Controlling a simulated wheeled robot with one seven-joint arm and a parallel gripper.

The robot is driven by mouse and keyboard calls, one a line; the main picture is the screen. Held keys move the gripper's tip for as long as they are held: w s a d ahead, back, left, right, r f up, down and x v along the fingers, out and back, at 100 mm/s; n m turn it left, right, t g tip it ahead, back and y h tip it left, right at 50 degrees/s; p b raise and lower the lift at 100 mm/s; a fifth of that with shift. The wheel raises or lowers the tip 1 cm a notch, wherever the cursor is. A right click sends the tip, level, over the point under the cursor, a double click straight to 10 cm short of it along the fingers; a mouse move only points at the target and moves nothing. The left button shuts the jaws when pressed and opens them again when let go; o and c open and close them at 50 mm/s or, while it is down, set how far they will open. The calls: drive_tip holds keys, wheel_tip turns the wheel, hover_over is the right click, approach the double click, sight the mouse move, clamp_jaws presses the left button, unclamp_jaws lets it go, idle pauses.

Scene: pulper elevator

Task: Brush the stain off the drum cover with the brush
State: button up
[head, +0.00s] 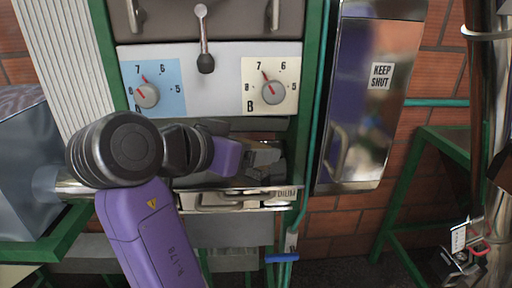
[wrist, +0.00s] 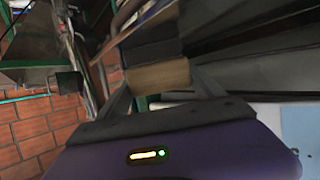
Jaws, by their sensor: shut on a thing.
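My gripper (head: 258,157) reaches into the dark opening below the dial panel, partly hidden by my purple arm. In the wrist view its two grey fingers stand either side of a tan, wood-like block (wrist: 160,76) with a dark part beyond it. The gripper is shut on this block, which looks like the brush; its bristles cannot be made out. I cannot clearly pick out the drum cover or a stain in either view.
The dial panel (head: 210,78) with two knobs and a lever hangs just above my gripper. A metal tray front (head: 240,198) lies below it. A green post (head: 308,100) and a shiny "KEEP SHUT" cabinet (head: 350,60) stand to the right. A green-framed bench (head: 440,140) is further right.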

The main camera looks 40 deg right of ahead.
drive_tip(key=shift+w+a, duration=0.45)
drive_tip(key=shift+a, duration=0.15)
drive_tip(key=shift+w+a, duration=0.4)
drive_tip(key=shift+a, duration=0.2)
drive_tip(key=shift+w+a+f, duration=0.1)
drive_tip(key=shift+w+a, duration=0.25)
drive_tip(key=shift+a, duration=0.2)
drive_tip(key=shift+w+a, duration=0.35)
drive_tip(key=shift+a, duration=0.2)
drive_tip(key=shift+s+a+r+p, duration=0.3)
drive_tip(key=shift+s+r+p, duration=0.1)
drive_tip(key=shift+r, duration=0.15)
drive_tip(key=shift+s+a+r+p, duration=0.25)
drive_tip(key=shift+s+r+p, duration=0.15)
drive_tip(key=shift+r, duration=0.15)
drive_tip(key=s+a+p, duration=0.1)
drive_tip(key=s+a, duration=0.7)
drive_tip(key=s, duration=0.4)
drive_tip(key=shift+s+a+r, duration=0.15)
drive_tip(key=shift+s+r, duration=0.1)
drive_tip(key=shift+s, duration=0.1)
